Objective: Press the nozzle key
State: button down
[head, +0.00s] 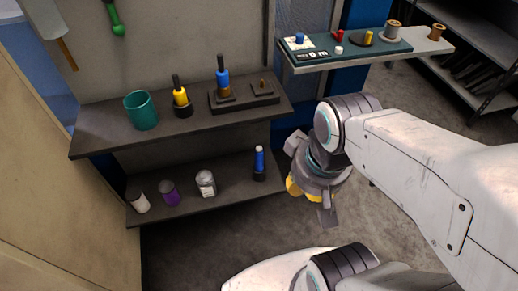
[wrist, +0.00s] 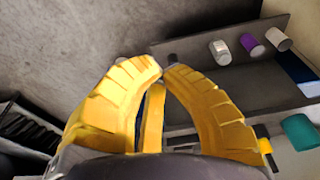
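A dark teal panel (head: 345,50) on a grey shelf at the upper right carries a blue key (head: 299,39), a red key (head: 339,34), a white key (head: 338,50) and a yellow and black piece (head: 368,38). A white label with dark marks lies beside them. I cannot tell which one is the nozzle key. My gripper (head: 293,187) hangs below and left of this panel, well apart from it, tilted down. In the wrist view, its yellow fingers (wrist: 162,67) meet at or near the tips with nothing between them. The panel does not show in the wrist view.
At left, a two-tier dark shelf holds a teal cup (head: 141,110), a yellow-handled tool (head: 181,96) and a blue-handled tool (head: 222,76). Several small jars and a blue bottle (head: 259,163) stand below. Spools (head: 393,30) sit at the panel's right end. Open floor lies below my gripper.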

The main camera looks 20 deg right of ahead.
jog(key=c, duration=1.9)
grip_release()
jog(key=shift+c, duration=0.2)
notch_tip(320, 180, down, 16)
jog(key=g+b, duration=0.1)
jog(key=b, duration=0.2)
jog(key=g+b, duration=0.1)
jog(key=b, duration=0.2)
jog(key=g+b, duration=0.1)
jog(key=b, duration=0.3)
jog(key=shift+a+r+g, duration=0.1)
jog(key=shift+r+g, duration=0.15)
jog(key=shift+g, duration=0.05)
grip_shut()
jog(key=t+b, duration=0.4)
jog(key=t, duration=0.5)
send_near(258, 149)
jog(key=s, duration=0.2)
jog(key=shift+w+r+t, duration=0.6)
jog(key=shift+w+r, duration=0.1)
jog(key=shift+r, duration=0.25)
jog(key=shift+f, duration=0.1)
jog(key=shift+b+x, duration=1.15)
jog(key=shift+x, duration=3.75)
